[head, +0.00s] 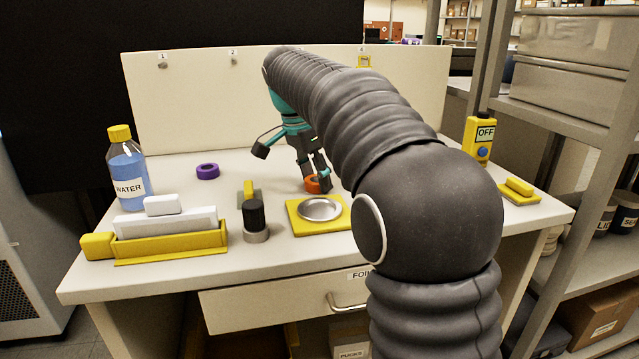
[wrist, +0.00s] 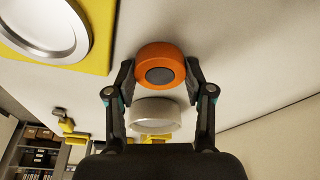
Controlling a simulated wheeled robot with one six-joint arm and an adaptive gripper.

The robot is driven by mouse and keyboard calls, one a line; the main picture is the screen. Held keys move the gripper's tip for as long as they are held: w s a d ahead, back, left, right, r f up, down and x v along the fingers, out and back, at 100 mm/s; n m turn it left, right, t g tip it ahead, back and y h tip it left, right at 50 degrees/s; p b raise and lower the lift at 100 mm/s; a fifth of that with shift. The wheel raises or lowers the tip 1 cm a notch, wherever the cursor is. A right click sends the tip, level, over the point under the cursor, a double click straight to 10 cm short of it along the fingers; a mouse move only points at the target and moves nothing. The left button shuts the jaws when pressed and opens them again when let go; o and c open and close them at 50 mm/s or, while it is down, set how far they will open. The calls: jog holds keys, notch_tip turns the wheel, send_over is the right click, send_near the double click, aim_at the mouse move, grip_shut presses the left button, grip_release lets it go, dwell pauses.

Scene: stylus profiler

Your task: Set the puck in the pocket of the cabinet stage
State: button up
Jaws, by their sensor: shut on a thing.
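The orange puck (head: 312,184) with a dark centre is low at the bench top, behind the yellow plate. My gripper (head: 317,182) reaches down and is shut on it. In the wrist view the puck (wrist: 160,66) sits between the two fingertips, one on each side. I cannot tell whether it touches the bench or is just above it. A pale round ring-like thing (wrist: 153,116) shows between the fingers, nearer the palm; my arm may hide it in the head view. I cannot make out a cabinet stage or its pocket in either view.
A yellow plate (head: 297,228) carries a silver dish (head: 320,208). A black-topped cylinder (head: 254,218), purple ring (head: 207,171), water bottle (head: 127,170) and yellow tray (head: 170,246) stand to the left. A yellow OFF box (head: 480,139) is at right. A pale panel (head: 190,100) closes the back.

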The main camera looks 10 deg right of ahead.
jog(key=shift+r, duration=0.55)
jog(key=r, duration=0.2)
jog(key=d+r+p, duration=0.1)
jog(key=shift+s+r, duration=0.25)
jog(key=shift+r, duration=0.15)
jog(key=s+d+r, duration=0.5)
jog(key=d+r, duration=0.1)
jog(key=d, duration=0.3)
jog(key=shift+s, duration=0.25)
